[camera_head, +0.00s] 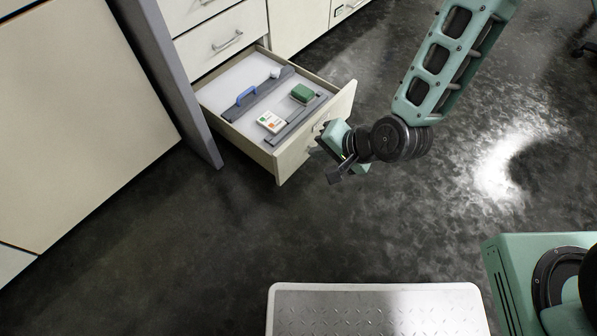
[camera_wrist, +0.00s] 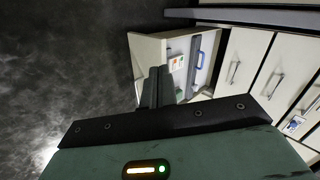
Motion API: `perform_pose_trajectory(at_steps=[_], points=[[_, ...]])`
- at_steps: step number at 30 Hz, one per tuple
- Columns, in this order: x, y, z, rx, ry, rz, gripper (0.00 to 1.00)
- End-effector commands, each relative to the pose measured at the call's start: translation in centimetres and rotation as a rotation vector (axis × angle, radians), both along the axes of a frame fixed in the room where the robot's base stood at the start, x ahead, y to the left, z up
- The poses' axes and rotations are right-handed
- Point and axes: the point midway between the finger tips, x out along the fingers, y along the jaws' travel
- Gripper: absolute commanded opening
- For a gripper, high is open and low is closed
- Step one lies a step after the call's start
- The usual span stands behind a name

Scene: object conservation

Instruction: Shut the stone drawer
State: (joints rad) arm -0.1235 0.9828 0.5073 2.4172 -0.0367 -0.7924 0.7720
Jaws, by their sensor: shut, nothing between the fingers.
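The drawer (camera_head: 290,158) is the lowest of a cream cabinet stack and stands pulled well out. Its pale front panel faces the open floor. Inside lie a green block (camera_head: 303,93), a small white box with coloured marks (camera_head: 270,122), a blue handle-like piece (camera_head: 246,95) and grey strips. My gripper (camera_head: 325,142) is shut and empty, close to the outer side of the drawer front. In the wrist view the shut fingers (camera_wrist: 158,86) overlap the drawer front (camera_wrist: 147,52); I cannot tell whether they touch it.
Closed drawers (camera_head: 220,40) with metal handles are above the open one. A grey upright panel (camera_head: 180,85) stands at its left, beside a large cream cabinet side (camera_head: 75,110). The dark floor (camera_head: 200,255) in front is clear.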

Motion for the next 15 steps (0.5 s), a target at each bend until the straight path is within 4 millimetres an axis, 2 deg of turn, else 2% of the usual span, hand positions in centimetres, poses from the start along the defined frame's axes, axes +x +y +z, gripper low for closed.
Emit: perform_pose_trajectory(at_steps=[1, 4, 6, 11, 15], points=[[0.0, 0.0, -3.4, 0.031, 0.012, -0.045, 0.00], [0.3, 0.1, -5.8, 0.084, 0.020, -0.114, 0.00], [0.5, 0.1, -6.7, 0.110, 0.023, -0.149, 0.00], [0.8, 0.2, -7.5, 0.134, 0.024, -0.180, 0.00], [1.4, 1.1, -8.5, 0.134, 0.022, -0.179, 0.00]])
